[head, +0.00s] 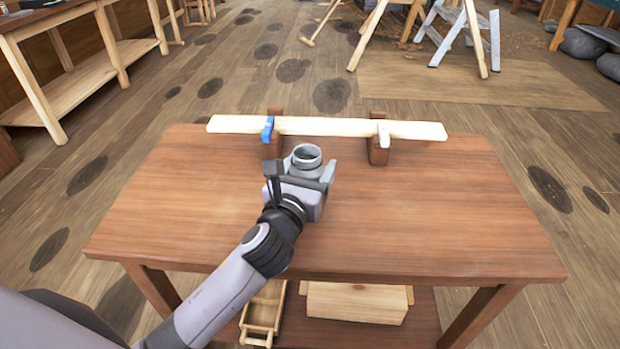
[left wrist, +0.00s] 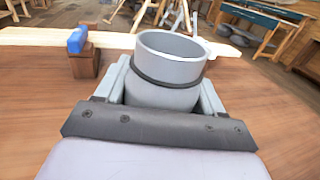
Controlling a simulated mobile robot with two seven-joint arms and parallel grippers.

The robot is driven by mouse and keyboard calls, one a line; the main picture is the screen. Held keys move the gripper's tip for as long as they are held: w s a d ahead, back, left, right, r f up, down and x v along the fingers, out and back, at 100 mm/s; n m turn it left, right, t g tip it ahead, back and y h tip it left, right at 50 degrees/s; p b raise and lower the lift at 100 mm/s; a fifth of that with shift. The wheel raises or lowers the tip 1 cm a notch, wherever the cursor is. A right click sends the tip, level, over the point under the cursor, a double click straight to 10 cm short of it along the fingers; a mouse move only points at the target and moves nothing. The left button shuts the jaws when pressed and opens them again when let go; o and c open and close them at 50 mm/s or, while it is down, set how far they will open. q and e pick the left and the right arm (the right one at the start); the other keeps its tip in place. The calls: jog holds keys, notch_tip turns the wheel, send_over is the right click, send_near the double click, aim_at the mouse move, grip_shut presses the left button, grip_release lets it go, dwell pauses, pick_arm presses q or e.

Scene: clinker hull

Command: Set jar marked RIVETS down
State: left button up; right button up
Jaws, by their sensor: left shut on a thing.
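The jar (head: 306,157) is grey and open-topped, with a dark band below its rim. It also shows in the left wrist view (left wrist: 168,78). No RIVETS marking is visible on the side I see. My left gripper (head: 304,172) is shut on the jar, one finger on each side, and holds it upright over the middle of the brown table (head: 430,220). I cannot tell whether the jar's base touches the tabletop, as the gripper hides it. My right gripper is not in view.
A pale plank (head: 330,127) lies across two wooden blocks at the table's back edge, with a blue clamp (head: 267,130) and a light one (head: 383,134). The right and left tabletop is clear. A wooden box (head: 357,302) sits on the lower shelf.

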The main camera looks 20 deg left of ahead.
pick_arm(q)
jog(key=shift+f, duration=0.6)
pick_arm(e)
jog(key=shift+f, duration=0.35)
pick_arm(q)
jog(key=shift+f, duration=0.15)
jog(key=o, duration=1.1)
jog(key=shift+r, duration=0.2)
jog(key=s, duration=1.2)
jog(key=shift+d, duration=0.1)
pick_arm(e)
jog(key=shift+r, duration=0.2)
